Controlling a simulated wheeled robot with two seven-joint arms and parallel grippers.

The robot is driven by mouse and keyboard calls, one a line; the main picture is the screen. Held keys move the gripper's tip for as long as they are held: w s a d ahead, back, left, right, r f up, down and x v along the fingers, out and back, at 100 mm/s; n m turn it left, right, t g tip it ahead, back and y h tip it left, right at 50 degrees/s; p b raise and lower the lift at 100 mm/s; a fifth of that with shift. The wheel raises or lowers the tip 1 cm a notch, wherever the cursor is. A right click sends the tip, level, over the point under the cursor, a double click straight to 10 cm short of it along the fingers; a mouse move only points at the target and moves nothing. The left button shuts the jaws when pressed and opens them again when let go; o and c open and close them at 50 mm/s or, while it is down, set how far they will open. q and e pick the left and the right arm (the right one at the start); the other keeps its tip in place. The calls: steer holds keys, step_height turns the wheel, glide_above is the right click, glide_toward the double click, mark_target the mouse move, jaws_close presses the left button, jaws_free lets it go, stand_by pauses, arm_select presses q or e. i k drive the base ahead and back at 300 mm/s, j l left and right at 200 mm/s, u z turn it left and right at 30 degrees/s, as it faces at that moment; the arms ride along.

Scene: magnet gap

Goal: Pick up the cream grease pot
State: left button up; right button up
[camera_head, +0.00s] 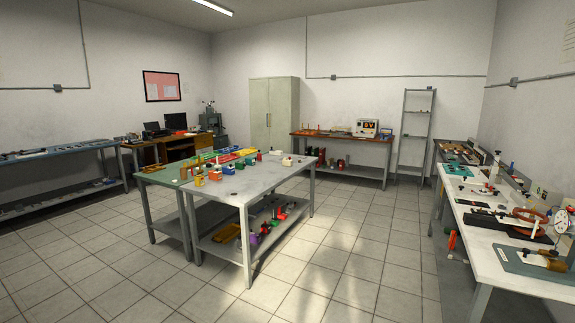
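I cannot pick out the cream grease pot for certain at this distance. A small cream object with a dark top (287,161) stands near the far right end of the white-topped table (262,182) in the middle of the room. It is too small to tell whether it is the pot. Neither of my grippers shows in the head view.
A green-topped bench (150,178) adjoins the middle table. A white workbench (482,241) with many tools runs along the right. A back bench (343,140), a shelf rack (414,130) and a cabinet (274,112) stand at the far wall. Tiled floor (350,255) is clear between.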

mark_target(286, 163)
steer(key=i+l, duration=0.15)
steer(key=i, duration=0.6)
steer(key=i+l, duration=0.15)
steer(key=i, duration=0.55)
steer(key=i+l, duration=0.15)
steer(key=i, duration=0.6)
steer(key=i+l, duration=0.15)
steer(key=i, duration=0.55)
steer(key=i+l, duration=0.15)
steer(key=i, duration=0.6)
steer(key=u, duration=0.15)
steer(key=i+l+u, duration=0.2)
steer(key=u, duration=0.25)
steer(key=i+l+u, duration=0.2)
steer(key=l+u, duration=0.2)
steer(key=i+l+u, duration=0.1)
steer(key=l+u, duration=0.35)
steer(key=j, duration=0.1)
